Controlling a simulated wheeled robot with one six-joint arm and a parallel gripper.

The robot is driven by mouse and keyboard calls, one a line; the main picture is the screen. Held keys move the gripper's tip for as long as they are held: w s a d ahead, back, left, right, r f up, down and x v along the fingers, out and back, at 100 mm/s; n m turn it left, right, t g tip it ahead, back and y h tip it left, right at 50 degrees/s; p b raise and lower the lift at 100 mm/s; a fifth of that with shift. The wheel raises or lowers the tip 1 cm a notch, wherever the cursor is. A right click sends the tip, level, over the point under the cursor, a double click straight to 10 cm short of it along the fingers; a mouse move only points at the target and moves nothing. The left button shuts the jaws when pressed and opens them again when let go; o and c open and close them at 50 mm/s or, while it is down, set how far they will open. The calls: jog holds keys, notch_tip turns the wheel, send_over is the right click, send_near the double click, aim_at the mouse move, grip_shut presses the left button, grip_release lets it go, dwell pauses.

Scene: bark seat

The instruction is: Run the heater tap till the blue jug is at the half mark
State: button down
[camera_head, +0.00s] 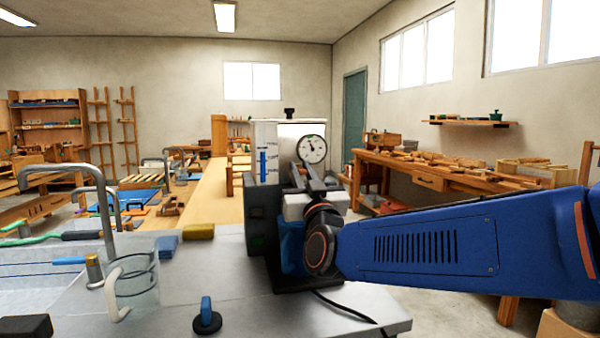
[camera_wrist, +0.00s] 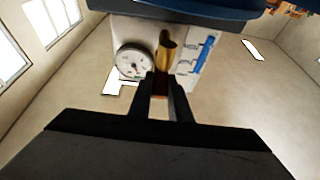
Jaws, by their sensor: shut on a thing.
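The heater is a pale and dark box (camera_head: 262,215) on the counter, with a round dial and a blue-marked sight scale (camera_head: 264,165). My gripper (camera_head: 308,180) is at its front. In the wrist view the jaws (camera_wrist: 160,85) are shut on a small brown part of the tap, beside the brass spout (camera_wrist: 166,45). The dial (camera_wrist: 131,62) and blue scale (camera_wrist: 200,55) flank it. A blue shape, seemingly the blue jug (camera_head: 291,250), stands below the tap, partly hidden by my wrist. A dark blue edge crosses the top of the wrist view (camera_wrist: 180,14). The jug's level is not visible.
A clear vessel with a white handle (camera_head: 136,282) stands by the sink tap at left. A blue-handled black piece (camera_head: 207,318), a blue sponge (camera_head: 167,246) and a yellow block (camera_head: 199,231) lie on the counter (camera_head: 190,270). A black cable runs along its front right.

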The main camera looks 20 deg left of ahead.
dwell(0.3)
jog(key=c, duration=1.6)
grip_release()
jog(key=shift+c, duration=0.2)
jog(key=v, duration=1.7)
jog(key=shift+d, duration=0.2)
jog(key=shift+f, duration=0.2)
